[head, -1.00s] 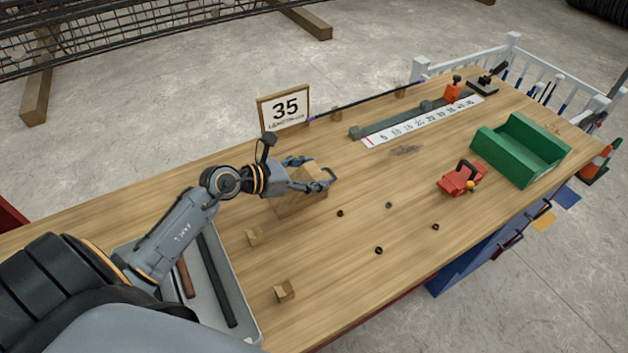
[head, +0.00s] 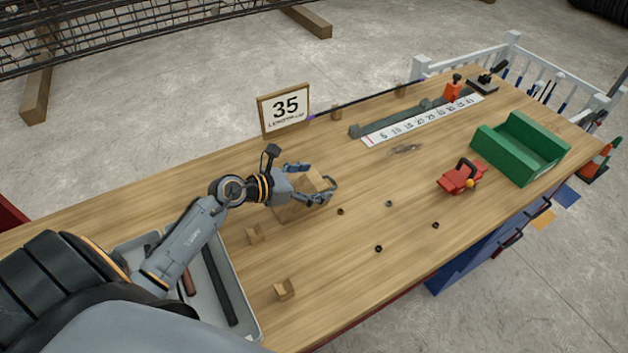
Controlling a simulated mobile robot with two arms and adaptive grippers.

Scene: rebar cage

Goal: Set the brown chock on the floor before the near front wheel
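A brown wooden block, seemingly the chock (head: 291,211), is at the left middle of the workbench, partly hidden by my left gripper. My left gripper (head: 316,184) is over it, with one finger on the far side and one on the near side. The fingers are spread about the block's width apart. I cannot tell whether they press on it, or whether the block rests on the bench. My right gripper is not in view. No front wheel shows in this view.
Two small wooden blocks (head: 285,290) and several dark rings (head: 378,249) lie on the bench (head: 345,285). A grey tray (head: 248,322) holds bars. A sign reading 35 (head: 284,108), a red tool (head: 461,177) and a green bin (head: 520,150) stand farther off. Concrete floor (head: 190,100) lies behind.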

